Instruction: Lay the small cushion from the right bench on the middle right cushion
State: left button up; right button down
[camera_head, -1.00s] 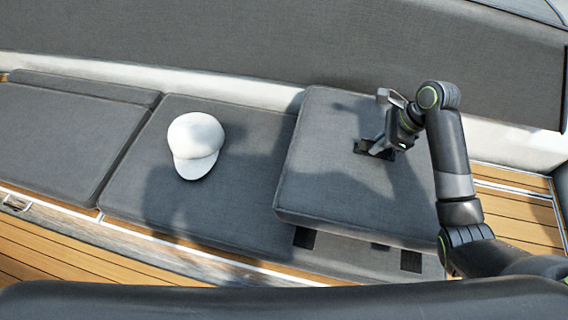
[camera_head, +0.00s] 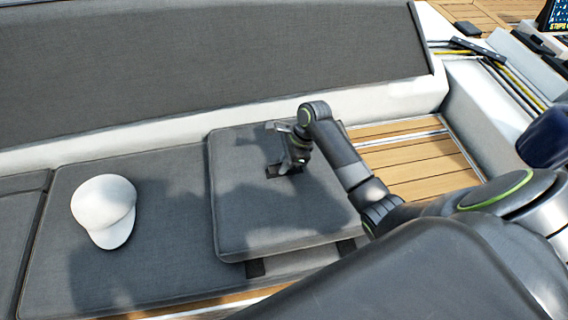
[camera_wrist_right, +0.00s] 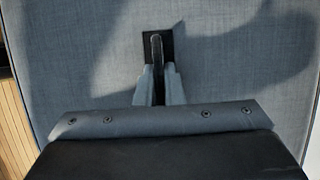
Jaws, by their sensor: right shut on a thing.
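The small square grey cushion (camera_head: 235,205) is at the right end of the bench, beside and partly over a long grey bench cushion (camera_head: 160,240). A white cap (camera_head: 103,208) lies on that long cushion, left of the small one. My right gripper (camera_head: 288,165) is shut on a dark tab or handle (camera_wrist_right: 158,44) on the small cushion's top, with the cushion's grey fabric (camera_wrist_right: 90,60) around it in the right wrist view. I cannot tell whether the cushion is lifted or rests on the bench. My left gripper is not in view.
A grey backrest (camera_head: 200,60) runs along the back. Wooden slats (camera_head: 420,165) lie bare to the right of the small cushion. Dark patches (camera_head: 255,268) show under its front edge. A white ledge with yellow lines (camera_head: 510,85) is at the far right.

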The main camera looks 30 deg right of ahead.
dwell(0.3)
jog(key=c, duration=1.5)
grip_release()
jog(key=shift+f, duration=0.1)
jog(key=shift+c, duration=0.2)
jog(key=p+v, duration=0.1)
jog(key=v, duration=1.1)
jog(key=shift+s+d, duration=0.1)
